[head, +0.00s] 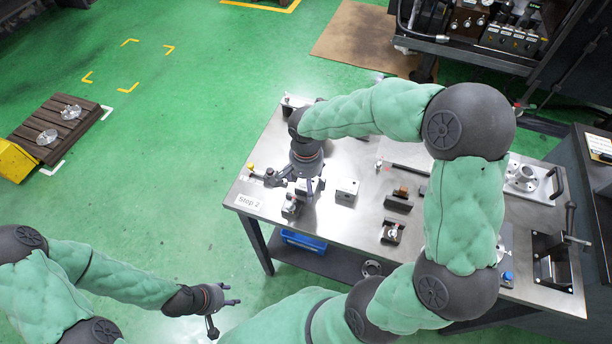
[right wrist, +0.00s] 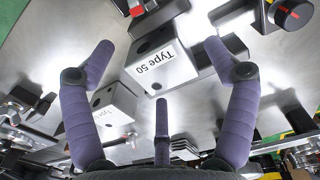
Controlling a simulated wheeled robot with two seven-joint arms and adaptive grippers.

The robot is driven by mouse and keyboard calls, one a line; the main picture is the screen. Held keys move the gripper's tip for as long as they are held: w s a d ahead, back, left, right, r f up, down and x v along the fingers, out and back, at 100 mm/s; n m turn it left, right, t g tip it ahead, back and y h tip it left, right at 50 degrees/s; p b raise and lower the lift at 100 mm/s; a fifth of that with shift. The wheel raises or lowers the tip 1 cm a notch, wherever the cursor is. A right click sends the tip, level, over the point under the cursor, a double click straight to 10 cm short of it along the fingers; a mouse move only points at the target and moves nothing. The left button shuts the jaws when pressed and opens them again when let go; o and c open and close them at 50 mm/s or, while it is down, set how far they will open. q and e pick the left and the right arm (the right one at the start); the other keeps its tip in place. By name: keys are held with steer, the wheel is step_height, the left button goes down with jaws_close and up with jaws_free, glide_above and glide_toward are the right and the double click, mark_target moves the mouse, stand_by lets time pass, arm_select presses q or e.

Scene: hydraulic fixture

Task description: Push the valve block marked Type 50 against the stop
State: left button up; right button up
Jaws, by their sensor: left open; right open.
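The valve block marked Type 50 (right wrist: 158,66) is a pale grey block with dark holes in its side. In the right wrist view it lies beyond and between the fingertips of my right gripper (head: 291,186), with no clear contact. A second grey block (right wrist: 113,112), its label partly hidden, sits behind the left finger. In the head view one grey block (head: 347,190) stands right of my right gripper; another is partly hidden by it. I cannot tell which is Type 50. My right gripper is open above the table's left end. My left gripper (head: 222,308) is open and empty, off the table.
The steel table (head: 262,172) carries a Stop 2 label (head: 249,201) at its front left corner. Clamps (head: 291,206) and small fixtures (head: 391,232) stand around the blocks. A flanged fitting (head: 522,177) is at the right.

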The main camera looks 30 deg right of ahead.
steer(key=shift+f, duration=0.25)
steer(key=shift+c, duration=0.3)
steer(key=c, duration=1.5)
steer(key=shift+w, duration=0.1)
